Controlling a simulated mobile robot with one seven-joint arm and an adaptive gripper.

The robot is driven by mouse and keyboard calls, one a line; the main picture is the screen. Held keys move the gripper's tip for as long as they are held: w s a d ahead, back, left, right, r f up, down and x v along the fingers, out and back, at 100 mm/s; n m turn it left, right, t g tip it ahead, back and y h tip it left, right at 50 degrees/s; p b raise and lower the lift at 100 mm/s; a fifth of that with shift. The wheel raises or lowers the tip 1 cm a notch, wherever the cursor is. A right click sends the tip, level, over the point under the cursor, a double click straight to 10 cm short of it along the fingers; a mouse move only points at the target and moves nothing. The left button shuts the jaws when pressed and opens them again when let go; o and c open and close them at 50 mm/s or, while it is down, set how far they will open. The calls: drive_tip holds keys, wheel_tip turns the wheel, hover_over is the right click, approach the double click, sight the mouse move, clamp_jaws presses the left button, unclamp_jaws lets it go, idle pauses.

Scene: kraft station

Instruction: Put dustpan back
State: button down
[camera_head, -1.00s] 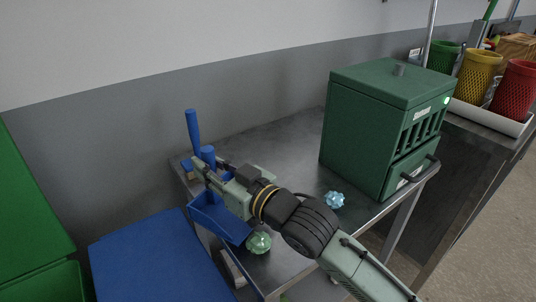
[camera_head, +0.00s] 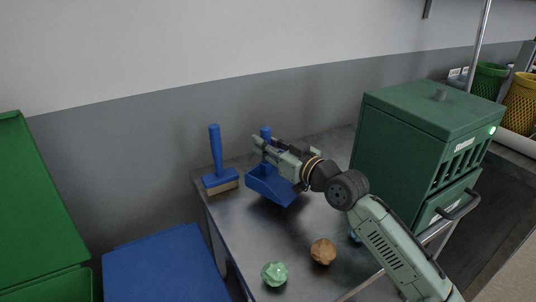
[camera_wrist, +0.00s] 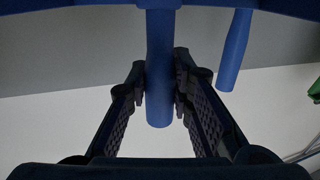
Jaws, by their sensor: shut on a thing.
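The blue dustpan (camera_head: 268,184) is held by my gripper (camera_head: 262,146) over the back left part of the metal table. My gripper is shut on its upright blue handle, which shows between the two fingers (camera_wrist: 161,92) in the wrist view. I cannot tell whether the pan touches the table. A blue brush (camera_head: 216,160) with tan bristles stands upright at the table's back left corner, left of the dustpan and apart from it. Its handle also shows at the right in the wrist view (camera_wrist: 235,50).
A green faceted ball (camera_head: 274,273) and a brown one (camera_head: 323,251) lie at the table's front. A green cabinet (camera_head: 400,150) stands on the right. A blue bin (camera_head: 165,268) and a green bin (camera_head: 40,215) are at left. Bare metal table (camera_head: 240,228) lies before the dustpan.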

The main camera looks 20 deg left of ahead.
drive_tip(key=shift+w, duration=0.45)
drive_tip(key=shift+w+f, duration=0.1)
drive_tip(key=shift+f, duration=1.7)
drive_tip(key=shift+f, duration=0.1)
drive_tip(key=c, duration=1.4)
unclamp_jaws()
drive_tip(key=b+v, duration=0.2)
drive_tip(key=v, duration=1)
drive_tip(key=shift+b, duration=0.4)
